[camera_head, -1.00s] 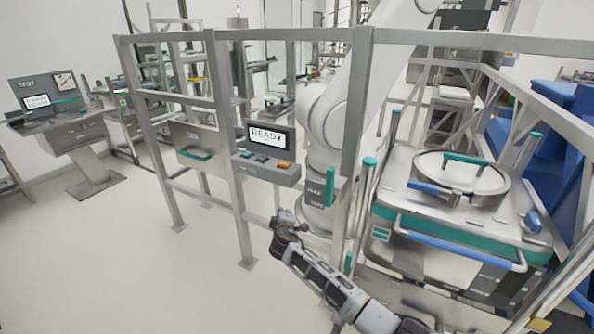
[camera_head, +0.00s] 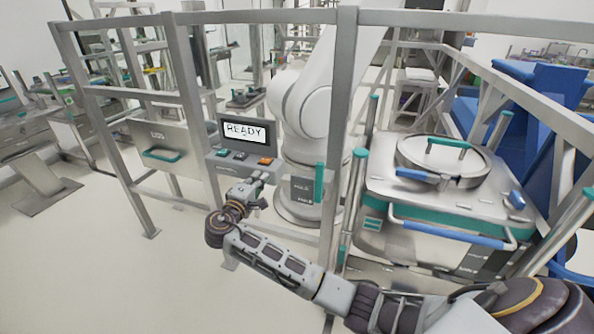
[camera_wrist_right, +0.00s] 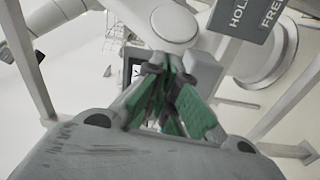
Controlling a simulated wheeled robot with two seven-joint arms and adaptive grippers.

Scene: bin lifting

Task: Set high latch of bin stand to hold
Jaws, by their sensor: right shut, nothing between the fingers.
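A grey plate (camera_head: 302,190) with an upright teal handle (camera_head: 319,182) is on the fence beside a post. In the right wrist view the plate (camera_wrist_right: 241,18) reads HOLD and FREE at the top right; the teal handle is not visible there. The bin (camera_head: 445,195) with a round lid and teal band stands in its frame at the right. My right gripper (camera_head: 262,180) is shut and empty, just below the console and left of the plate, apart from the handle. Its green-padded fingers (camera_wrist_right: 166,100) show in the wrist view. My left gripper is out of view.
The console (camera_head: 243,145) with a READY screen and buttons is just above my right gripper. Fence posts (camera_head: 347,120) and rails stand close around it. A white robot arm (camera_head: 308,100) stands behind the fence. Open floor (camera_head: 90,260) lies at the left.

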